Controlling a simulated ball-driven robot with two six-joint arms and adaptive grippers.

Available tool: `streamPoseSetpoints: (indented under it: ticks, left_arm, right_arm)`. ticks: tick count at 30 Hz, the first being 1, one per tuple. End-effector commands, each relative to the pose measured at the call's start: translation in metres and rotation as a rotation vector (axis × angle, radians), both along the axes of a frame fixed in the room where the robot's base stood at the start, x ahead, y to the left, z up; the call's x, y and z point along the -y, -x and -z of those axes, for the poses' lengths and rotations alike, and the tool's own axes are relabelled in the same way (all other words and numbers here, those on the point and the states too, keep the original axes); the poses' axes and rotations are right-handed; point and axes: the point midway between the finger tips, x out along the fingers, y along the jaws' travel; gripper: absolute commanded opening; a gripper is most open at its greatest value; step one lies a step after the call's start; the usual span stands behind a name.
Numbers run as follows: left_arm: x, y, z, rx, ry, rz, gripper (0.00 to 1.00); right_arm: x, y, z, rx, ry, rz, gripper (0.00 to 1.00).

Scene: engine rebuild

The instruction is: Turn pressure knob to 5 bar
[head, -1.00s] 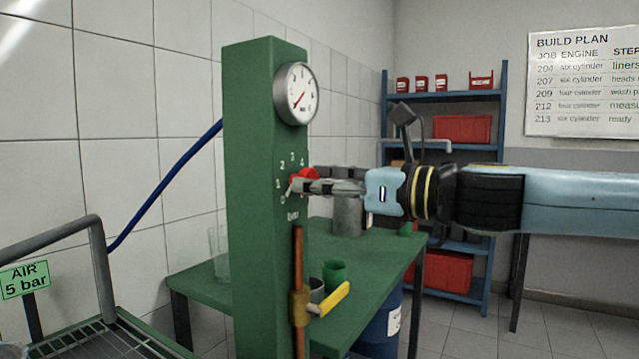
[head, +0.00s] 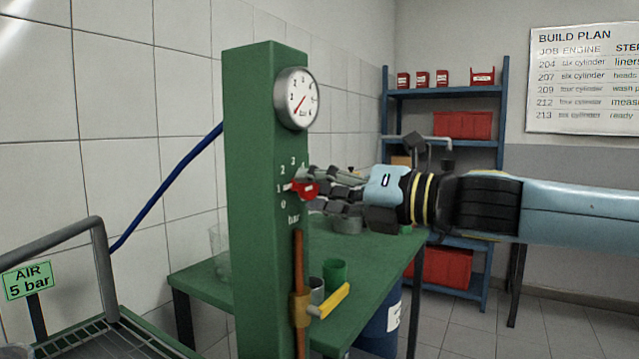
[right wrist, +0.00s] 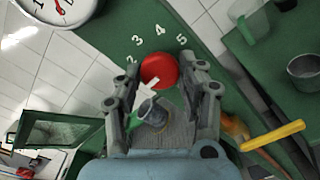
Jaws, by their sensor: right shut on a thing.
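The red pressure knob (head: 306,191) is on the face of the green column (head: 252,220), among the painted numbers. A white mark at its left side is near the 1. My right gripper (head: 314,184) reaches in from the right and is shut on the knob. In the right wrist view the knob (right wrist: 159,70) is between the two fingers (right wrist: 162,80). The round gauge (head: 296,98) above has a red needle pointing to the lower left. The green sign (head: 28,281) reads AIR 5 bar. My left gripper is not in view.
A green table (head: 372,250) with cups stands behind the column. A copper pipe with a yellow-handled valve (head: 328,301) is below the knob. A blue hose (head: 165,187) runs to the column's left side. Blue shelves (head: 445,94) stand at the back.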

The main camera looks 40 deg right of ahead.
Motion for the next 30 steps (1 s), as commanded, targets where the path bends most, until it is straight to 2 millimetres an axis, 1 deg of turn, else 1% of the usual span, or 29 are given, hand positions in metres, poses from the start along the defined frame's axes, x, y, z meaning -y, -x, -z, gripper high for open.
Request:
streamPoseSetpoints:
  ticks: [30]
  left_arm:
    - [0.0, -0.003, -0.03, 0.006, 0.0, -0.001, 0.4]
  right_arm:
    - [0.001, 0.0, -0.001, -0.369, -0.893, 0.003, 0.07]
